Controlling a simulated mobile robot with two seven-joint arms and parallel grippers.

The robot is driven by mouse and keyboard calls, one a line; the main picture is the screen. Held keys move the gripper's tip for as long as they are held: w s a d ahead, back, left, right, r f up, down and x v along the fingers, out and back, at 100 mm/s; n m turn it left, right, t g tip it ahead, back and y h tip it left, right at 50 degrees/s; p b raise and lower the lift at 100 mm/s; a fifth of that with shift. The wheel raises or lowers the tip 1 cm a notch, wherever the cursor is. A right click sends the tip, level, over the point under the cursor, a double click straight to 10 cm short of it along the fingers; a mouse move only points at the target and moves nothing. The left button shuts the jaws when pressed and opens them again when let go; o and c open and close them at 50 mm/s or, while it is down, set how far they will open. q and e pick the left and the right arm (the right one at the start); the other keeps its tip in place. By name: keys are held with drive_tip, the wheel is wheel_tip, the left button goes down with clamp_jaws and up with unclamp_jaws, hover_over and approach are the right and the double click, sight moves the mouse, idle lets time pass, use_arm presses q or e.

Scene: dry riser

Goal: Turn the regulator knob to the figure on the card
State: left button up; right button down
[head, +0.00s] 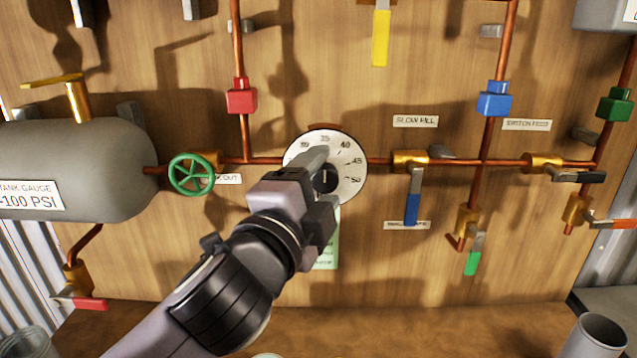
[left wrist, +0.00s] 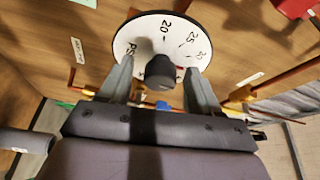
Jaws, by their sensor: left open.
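The regulator dial (head: 350,180) is a round white plate with black figures, 35, 40, 45 and 50 among them, on the wooden panel. Its dark knob (head: 326,181) sits at the middle; in the left wrist view the knob (left wrist: 160,72) stands between my fingers. My left gripper (head: 318,182) is open in front of the dial and hides its lower left part. The fingers lie either side of the knob, with gaps showing; contact cannot be told. A pale green card (head: 328,252) hangs below the dial, partly hidden by my gripper, its text unreadable. My right gripper is not in view.
A green handwheel (head: 191,174) and a grey tank (head: 70,170) are left of the dial. A blue-handled valve (head: 412,205) is to the right. Copper pipes (head: 378,161) cross the panel. A grey cup (head: 597,338) stands at the lower right.

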use_arm(q)
drive_tip(key=b+v, duration=0.1)
drive_tip(key=v, duration=0.6)
drive_tip(key=shift+s, duration=0.1)
idle(0.4)
